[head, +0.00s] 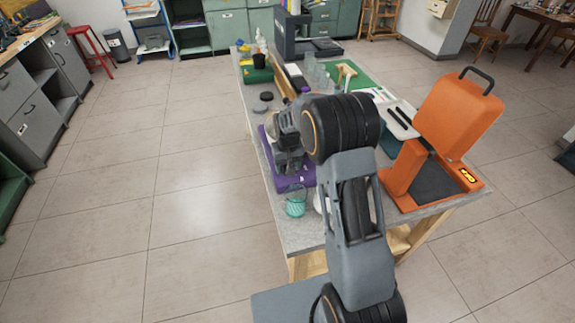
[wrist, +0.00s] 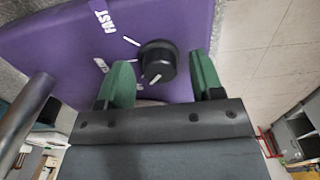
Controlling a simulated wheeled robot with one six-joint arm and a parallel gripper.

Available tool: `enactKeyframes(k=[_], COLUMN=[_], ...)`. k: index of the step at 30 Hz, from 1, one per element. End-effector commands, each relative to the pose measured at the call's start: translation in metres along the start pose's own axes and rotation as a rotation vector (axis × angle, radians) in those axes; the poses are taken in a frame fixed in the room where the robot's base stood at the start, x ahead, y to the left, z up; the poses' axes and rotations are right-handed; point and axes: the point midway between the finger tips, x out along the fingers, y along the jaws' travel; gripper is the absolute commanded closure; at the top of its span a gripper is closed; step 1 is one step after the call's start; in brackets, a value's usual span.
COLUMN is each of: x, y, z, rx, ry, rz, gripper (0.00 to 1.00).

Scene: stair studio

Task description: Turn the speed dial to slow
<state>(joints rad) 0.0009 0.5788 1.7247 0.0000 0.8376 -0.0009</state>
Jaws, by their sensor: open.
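A black round dial (wrist: 157,56) sits on a purple panel (wrist: 60,48) in the wrist view. A short white line on its face points to the lower left of the picture. White text "FAST" (wrist: 103,21) is printed to its upper left, and a second label by the left finger is partly hidden. My gripper (wrist: 160,62) is open, its two green fingers on either side of the dial in the picture. I see no contact. In the head view the purple device (head: 268,150) lies on the bench, mostly under my gripper (head: 287,150).
A teal basket-like cup (head: 296,207) stands at the bench's front, close to the purple device. A large orange machine (head: 455,112) stands to the right. Dark discs (head: 260,108), clear glasses (head: 312,70) and a green mat (head: 355,78) lie further back. The floor at left is clear.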

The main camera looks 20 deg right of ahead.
Motion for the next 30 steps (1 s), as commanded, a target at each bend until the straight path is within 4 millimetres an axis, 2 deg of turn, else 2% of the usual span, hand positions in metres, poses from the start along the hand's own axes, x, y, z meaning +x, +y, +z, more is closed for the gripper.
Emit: enactKeyframes(k=[2,18,25,30], x=[0.0,-0.0003,0.0001,0.0008], y=[0.0,0.0,-0.0001,-0.0001], z=[0.0001,0.0,0.0,-0.0001], rx=[0.0,0.0,0.03,0.12], ry=[0.0,0.0,0.0,0.0], rz=[0.0,0.0,0.0,0.0], gripper=[0.4,0.89,0.89,0.89])
